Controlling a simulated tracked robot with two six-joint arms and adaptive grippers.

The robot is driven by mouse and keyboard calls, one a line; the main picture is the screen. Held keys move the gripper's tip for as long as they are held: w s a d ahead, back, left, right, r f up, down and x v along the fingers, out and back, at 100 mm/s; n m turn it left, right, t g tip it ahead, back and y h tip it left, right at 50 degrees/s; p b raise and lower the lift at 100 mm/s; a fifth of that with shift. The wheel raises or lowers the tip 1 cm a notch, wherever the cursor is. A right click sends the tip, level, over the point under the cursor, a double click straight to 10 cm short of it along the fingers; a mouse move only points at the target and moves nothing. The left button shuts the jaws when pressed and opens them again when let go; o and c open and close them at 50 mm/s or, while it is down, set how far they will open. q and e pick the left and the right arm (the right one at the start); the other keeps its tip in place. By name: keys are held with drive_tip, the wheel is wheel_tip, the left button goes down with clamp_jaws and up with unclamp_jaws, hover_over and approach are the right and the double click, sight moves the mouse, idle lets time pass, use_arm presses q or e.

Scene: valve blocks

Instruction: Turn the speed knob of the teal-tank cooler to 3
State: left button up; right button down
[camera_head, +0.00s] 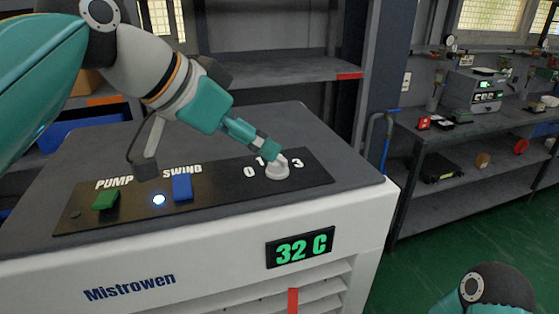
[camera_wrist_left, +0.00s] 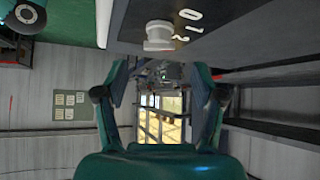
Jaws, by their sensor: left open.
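The white speed knob (camera_head: 277,170) stands on the black panel (camera_head: 225,181) on top of the white cooler (camera_head: 190,270). The labels 0, 1 and 3 show around it; the gripper covers the 2 in the head view. My left gripper (camera_head: 264,143) points down toward the knob from the upper left, its tips close to it. In the left wrist view the knob (camera_wrist_left: 158,36) lies above the open fingers (camera_wrist_left: 160,82), not between them. Which number the knob points at is unclear. No teal tank shows. My right gripper is out of view.
A green PUMP switch (camera_head: 105,199), a lit blue-white light (camera_head: 159,199) and a blue SWING switch (camera_head: 182,187) sit left of the knob. Shelves (camera_head: 470,130) with equipment stand at right.

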sight(278, 157)
use_arm(q)
drive_tip(key=x, duration=0.7)
drive_tip(key=shift+d+f, duration=0.1)
drive_tip(key=shift+f, duration=0.05)
drive_tip(key=c, duration=1.2)
